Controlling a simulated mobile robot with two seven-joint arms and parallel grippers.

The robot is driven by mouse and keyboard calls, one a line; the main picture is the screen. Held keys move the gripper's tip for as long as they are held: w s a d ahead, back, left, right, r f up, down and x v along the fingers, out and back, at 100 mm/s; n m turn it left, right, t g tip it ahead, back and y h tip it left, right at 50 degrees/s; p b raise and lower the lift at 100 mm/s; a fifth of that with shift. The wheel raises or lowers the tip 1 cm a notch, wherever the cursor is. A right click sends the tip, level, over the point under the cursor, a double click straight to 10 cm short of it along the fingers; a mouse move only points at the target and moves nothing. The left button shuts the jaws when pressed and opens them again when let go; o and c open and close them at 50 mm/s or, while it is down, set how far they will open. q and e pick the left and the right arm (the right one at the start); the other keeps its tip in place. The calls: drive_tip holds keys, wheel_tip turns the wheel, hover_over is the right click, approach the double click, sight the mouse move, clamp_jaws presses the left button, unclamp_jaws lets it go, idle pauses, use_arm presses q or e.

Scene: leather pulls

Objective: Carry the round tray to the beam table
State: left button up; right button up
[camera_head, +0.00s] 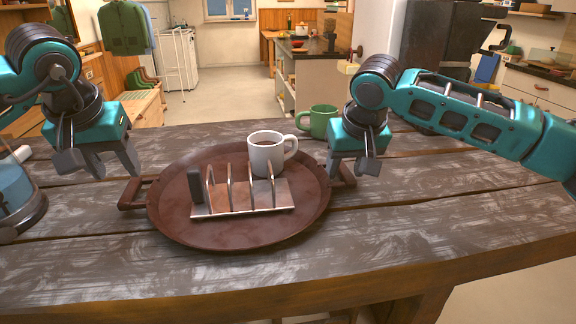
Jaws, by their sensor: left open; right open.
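The round tray (240,232) is dark reddish brown, with a leather-like handle at its left (129,194) and another at its right (346,175). It rests on a weathered grey plank table. On the tray stand a metal toast rack (243,202), holding one dark slice-like piece at its left end, and a white mug (266,153) with brown liquid. My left gripper (113,167) is open above and behind the left handle. My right gripper (352,167) is open over the right handle, and its fingers partly hide it. I cannot tell whether either touches a handle.
A green mug (319,121) stands on the table behind the tray, close to my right gripper. The plank table (400,240) is clear in front and to the right. Beyond it are open floor (222,100), a kitchen island (305,70) and a wooden bench (145,104) at left.

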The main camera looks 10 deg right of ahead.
use_arm(q)
drive_tip(key=shift+v, duration=1.1)
use_arm(e)
drive_tip(key=shift+s+a+r, duration=0.1)
drive_tip(key=v, duration=1.1)
drive_tip(key=shift+r, duration=0.4)
drive_tip(key=shift+s, duration=0.1)
